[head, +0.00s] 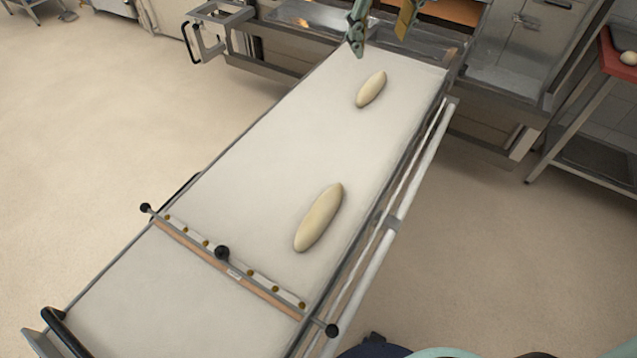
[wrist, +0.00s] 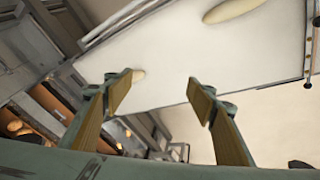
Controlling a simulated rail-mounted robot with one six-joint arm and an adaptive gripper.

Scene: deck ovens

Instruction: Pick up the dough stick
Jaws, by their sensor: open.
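Two pale dough sticks lie on the white loading belt (head: 250,180). The smaller-looking far dough stick (head: 371,89) is near the oven end, and the near dough stick (head: 319,217) is close to the crossbar. My gripper (head: 381,40) is at the top of the head view, above the far end of the belt and a little beyond the far stick. In the wrist view my gripper (wrist: 160,92) is open, with its two fingers wide apart and nothing between them. One dough stick (wrist: 232,10) shows at the top edge there, and part of another (wrist: 137,76) shows beside the left finger.
A crossbar with black knobs (head: 222,253) spans the belt's near part. A metal rail (head: 385,225) runs along the right side. The deck oven (head: 450,12) stands behind the belt. A red-topped stand (head: 612,50) with dough is at the right. The belt between the sticks is clear.

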